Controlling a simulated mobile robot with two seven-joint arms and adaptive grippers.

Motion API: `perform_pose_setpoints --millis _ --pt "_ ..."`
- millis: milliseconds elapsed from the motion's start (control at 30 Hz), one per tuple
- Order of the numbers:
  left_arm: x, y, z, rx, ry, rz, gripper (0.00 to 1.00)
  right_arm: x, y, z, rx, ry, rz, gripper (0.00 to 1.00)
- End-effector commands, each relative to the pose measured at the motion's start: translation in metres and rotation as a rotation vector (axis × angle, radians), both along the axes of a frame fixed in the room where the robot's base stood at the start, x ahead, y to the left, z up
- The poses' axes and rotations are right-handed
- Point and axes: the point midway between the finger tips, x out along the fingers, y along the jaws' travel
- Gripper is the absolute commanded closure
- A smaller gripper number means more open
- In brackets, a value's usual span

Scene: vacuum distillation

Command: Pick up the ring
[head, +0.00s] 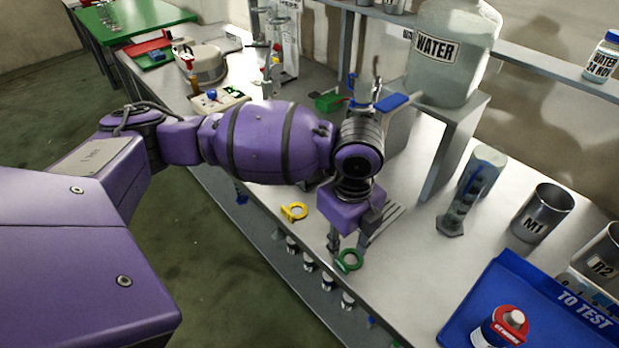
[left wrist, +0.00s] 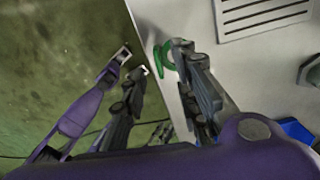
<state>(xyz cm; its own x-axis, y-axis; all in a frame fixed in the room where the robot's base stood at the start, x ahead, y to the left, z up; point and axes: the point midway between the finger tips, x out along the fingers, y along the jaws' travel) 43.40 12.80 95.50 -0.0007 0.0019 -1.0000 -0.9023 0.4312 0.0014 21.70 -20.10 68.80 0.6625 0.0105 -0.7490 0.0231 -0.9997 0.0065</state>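A green ring (head: 349,261) lies flat near the front edge of the white bench. A yellow ring (head: 294,211) lies near the same edge, further left. My left gripper (head: 347,247) points down just over the green ring, with its fingers apart and nothing held. In the left wrist view, the green ring (left wrist: 165,62) shows between the open fingers of my left gripper (left wrist: 161,58), partly covered by the right-hand finger. Whether a finger touches the ring cannot be told. My right gripper is not in view.
A slotted plate (left wrist: 262,14) lies near the gripper. The bench edge drops to the floor.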

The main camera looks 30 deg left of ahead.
Motion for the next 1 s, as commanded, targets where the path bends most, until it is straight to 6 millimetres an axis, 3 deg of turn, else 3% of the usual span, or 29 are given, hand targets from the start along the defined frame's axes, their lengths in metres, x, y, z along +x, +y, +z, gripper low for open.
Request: perform_pose_setpoints --millis 167,400,667,900,1000 --pt "-0.002 -0.002 -0.024 -0.001 0.004 0.0 0.72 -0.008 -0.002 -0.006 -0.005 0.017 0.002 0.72" --pt "-0.002 -0.004 -0.054 -0.002 0.0 0.0 0.72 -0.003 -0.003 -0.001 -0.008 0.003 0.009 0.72" --pt "-0.001 -0.004 -0.056 -0.002 -0.004 -0.001 0.72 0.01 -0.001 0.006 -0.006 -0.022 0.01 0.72" --pt "-0.001 -0.004 -0.056 -0.002 -0.004 -0.001 1.0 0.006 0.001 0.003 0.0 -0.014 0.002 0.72" --pt "-0.001 -0.004 -0.056 -0.002 -0.005 -0.001 1.0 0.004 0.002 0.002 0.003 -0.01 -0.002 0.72"
